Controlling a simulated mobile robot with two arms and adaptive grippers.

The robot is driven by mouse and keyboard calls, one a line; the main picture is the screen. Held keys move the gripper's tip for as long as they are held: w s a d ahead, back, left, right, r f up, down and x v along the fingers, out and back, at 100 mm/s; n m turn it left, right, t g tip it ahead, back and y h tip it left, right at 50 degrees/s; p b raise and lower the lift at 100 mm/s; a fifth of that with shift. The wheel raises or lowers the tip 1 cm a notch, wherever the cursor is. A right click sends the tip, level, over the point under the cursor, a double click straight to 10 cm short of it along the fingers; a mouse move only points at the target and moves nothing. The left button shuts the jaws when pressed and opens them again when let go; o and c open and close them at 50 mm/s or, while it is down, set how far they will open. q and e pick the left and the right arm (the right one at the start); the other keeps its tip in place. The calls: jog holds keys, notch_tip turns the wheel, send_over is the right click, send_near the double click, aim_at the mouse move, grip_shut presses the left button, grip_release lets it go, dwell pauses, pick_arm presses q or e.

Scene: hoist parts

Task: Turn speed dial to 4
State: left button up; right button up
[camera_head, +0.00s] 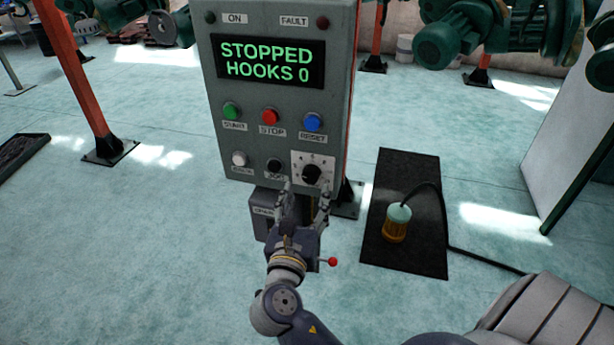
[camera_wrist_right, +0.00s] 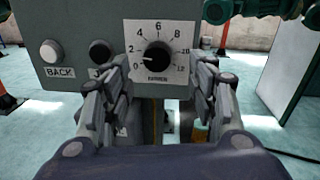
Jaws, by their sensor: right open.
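The speed dial is a black round knob (camera_head: 311,174) on a white scale plate at the lower right of the grey control panel (camera_head: 240,150). My right gripper (camera_head: 306,193) is open and empty just below and in front of the dial. In the right wrist view its fingers (camera_wrist_right: 163,78) stand left and right of the dial's lower part, apart from the knob. My left gripper is not in view.
The display (camera_head: 268,62) reads STOPPED, HOOKS 0. Green, red and blue buttons sit above the dial; a white button (camera_head: 239,159) and a black button (camera_wrist_right: 99,51) sit left of it. A yellow lamp-like object (camera_head: 396,224) stands on a black mat right of the panel.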

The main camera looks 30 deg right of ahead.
aim_at(310, 178)
jog(key=p+x, duration=0.1)
jog(key=x, duration=0.3)
jog(key=shift+w, duration=0.35)
jog(key=shift+w+d, duration=0.4)
jog(key=shift+d, duration=0.15)
jog(key=c, duration=1.1)
